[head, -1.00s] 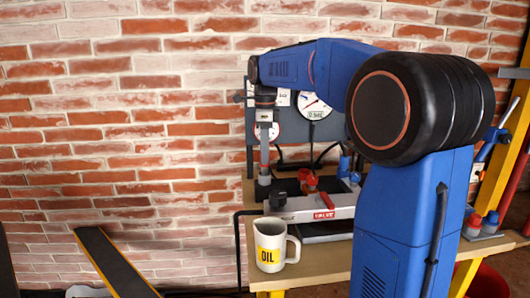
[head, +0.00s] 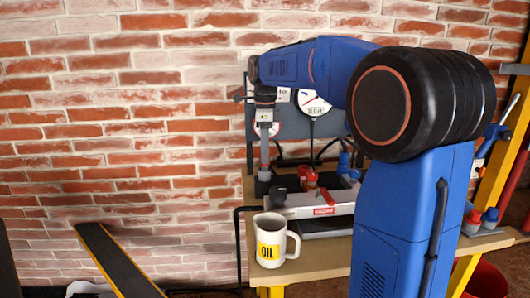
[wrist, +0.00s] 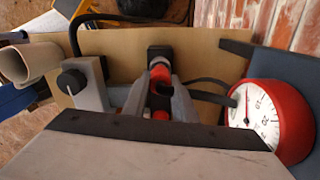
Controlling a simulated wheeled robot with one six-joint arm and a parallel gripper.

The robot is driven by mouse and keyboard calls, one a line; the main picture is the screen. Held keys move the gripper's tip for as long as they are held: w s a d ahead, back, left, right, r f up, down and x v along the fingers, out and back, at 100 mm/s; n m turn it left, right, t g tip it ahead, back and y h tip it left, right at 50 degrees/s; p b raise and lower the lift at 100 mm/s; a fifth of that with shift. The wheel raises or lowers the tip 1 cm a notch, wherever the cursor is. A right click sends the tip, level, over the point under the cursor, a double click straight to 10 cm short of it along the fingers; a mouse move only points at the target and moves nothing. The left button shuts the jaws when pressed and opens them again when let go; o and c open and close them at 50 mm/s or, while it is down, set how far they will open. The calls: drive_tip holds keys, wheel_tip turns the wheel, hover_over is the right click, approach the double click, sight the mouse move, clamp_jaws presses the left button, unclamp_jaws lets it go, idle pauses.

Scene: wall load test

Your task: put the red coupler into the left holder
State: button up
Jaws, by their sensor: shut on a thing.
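My gripper (head: 264,176) points down over the back left of the bench, behind the white device with the black knob. In the wrist view my gripper (wrist: 161,98) is shut on the red coupler (wrist: 160,74), which shows between the grey fingers. A black block (wrist: 160,52) lies just beyond the coupler; it may be the left holder, but I cannot tell surely. Whether coupler and block touch is unclear. The head view does not show the coupler in the jaws clearly. Another red part (head: 308,177) stands to the right of my gripper.
A white device with a red label (head: 322,211) and a black knob (head: 277,196) stands in front of my gripper. A white OIL mug (head: 272,240) stands at the bench's front left. A red-rimmed gauge (wrist: 275,118) is close on the wall side. Dark hoses run nearby.

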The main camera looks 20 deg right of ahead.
drive_tip(key=shift+f, duration=0.7)
idle(0.6)
drive_tip(key=o, duration=1.1)
drive_tip(key=shift+o, duration=0.9)
drive_tip(key=o, duration=0.3)
drive_tip(key=shift+o, duration=0.2)
drive_tip(key=shift+r, duration=0.1)
drive_tip(key=shift+r, duration=3.9)
